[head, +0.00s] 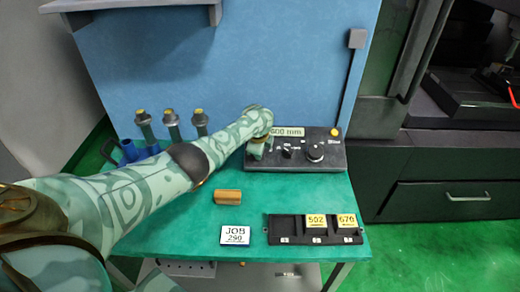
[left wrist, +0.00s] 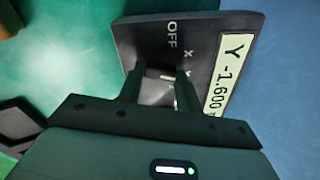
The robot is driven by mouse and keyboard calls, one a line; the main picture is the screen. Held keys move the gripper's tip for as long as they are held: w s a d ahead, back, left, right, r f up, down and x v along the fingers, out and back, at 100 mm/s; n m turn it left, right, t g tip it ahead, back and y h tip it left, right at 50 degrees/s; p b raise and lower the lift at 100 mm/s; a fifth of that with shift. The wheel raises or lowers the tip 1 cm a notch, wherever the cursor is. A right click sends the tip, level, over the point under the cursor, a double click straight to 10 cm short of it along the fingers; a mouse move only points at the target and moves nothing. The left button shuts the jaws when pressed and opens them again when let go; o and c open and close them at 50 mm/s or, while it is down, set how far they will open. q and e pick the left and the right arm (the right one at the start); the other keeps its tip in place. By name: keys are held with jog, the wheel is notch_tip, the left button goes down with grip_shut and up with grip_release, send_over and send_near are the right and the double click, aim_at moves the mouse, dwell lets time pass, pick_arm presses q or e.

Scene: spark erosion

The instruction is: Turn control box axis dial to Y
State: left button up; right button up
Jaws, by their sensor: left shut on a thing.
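The dark control box (head: 330,160) stands at the back of the green table, and its face fills the upper middle of the left wrist view (left wrist: 205,30). Its display (left wrist: 228,72) reads "Y -1.600", with the end cut off. The letters OFF and X show beside the axis dial (left wrist: 160,88). My left gripper (head: 257,150) is over the box's left end, its fingers (left wrist: 162,82) shut on the axis dial. The fingers hide part of the dial and its other markings, so I cannot tell its pointer position exactly. My right gripper is not in view.
On the box are a small switch (head: 287,153), a large knob (head: 315,151) and a yellow button (head: 334,132). A brass cylinder (head: 228,197), a JOB 290 card (head: 235,235) and a black tray (head: 290,236) lie in front. Several tool holders (head: 172,124) stand at the left.

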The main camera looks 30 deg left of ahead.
pick_arm(q)
jog(key=shift+f+m, duration=0.1)
jog(key=shift+m, duration=0.4)
jog(key=o, duration=1)
jog(key=p+v, duration=1)
jog(key=v, duration=0.6)
jog(key=shift+r, duration=0.25)
jog(key=shift+f, duration=0.1)
